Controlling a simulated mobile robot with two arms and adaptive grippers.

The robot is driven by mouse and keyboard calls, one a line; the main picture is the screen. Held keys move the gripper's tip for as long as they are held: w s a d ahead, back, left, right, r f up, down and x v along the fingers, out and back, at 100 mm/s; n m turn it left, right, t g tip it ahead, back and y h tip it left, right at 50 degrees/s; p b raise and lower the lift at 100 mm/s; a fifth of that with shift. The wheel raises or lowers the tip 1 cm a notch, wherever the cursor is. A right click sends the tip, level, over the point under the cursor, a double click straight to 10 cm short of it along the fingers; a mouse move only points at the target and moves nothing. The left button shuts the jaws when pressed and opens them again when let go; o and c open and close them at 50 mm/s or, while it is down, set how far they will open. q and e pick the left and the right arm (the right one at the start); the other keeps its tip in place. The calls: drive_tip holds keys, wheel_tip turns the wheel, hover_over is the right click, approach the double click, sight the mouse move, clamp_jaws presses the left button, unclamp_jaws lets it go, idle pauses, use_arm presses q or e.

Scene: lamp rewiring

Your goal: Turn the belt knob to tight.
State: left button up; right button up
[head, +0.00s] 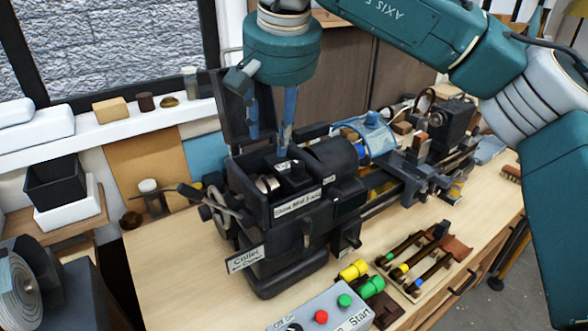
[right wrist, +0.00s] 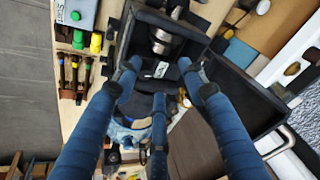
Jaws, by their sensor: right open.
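The small black lathe has an open headstock box (head: 262,185) with its lid (head: 235,110) raised. Inside the box is a dark knob-like part (head: 297,176) beside a small white label; I take it as the belt knob, but its pointer and setting are not readable. In the right wrist view the label (right wrist: 160,69) lies between the fingertips, with dark parts around it. My right gripper (head: 272,143) points down into the open box from above. Its blue fingers are spread, and it is open and empty, also in the right wrist view (right wrist: 160,85). My left gripper is not in view.
The raised lid stands close behind the fingers. A control box (head: 325,308) with red and green buttons sits in front. A rack of tools (head: 425,262) lies to its right. The wooden bench (head: 165,270) is clear left of the lathe.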

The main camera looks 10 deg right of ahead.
sight(298, 163)
drive_tip(key=shift+h, duration=0.8)
drive_tip(key=w+d+f+p, duration=0.1)
drive_tip(key=f, duration=0.1)
drive_tip(key=w+d+f+p, duration=0.1)
drive_tip(key=d+f, duration=0.1)
drive_tip(key=f, duration=0.1)
drive_tip(key=w+d+f, duration=0.1)
drive_tip(key=f, duration=0.2)
drive_tip(key=shift+w+d+p, duration=0.35)
drive_tip(key=shift+p, duration=0.05)
drive_tip(key=shift+x, duration=0.85)
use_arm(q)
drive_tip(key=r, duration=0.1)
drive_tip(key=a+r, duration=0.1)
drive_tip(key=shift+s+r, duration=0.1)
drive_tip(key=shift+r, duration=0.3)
use_arm(e)
drive_tip(key=shift+r+t, duration=0.15)
drive_tip(key=shift+t, duration=0.15)
clamp_jaws()
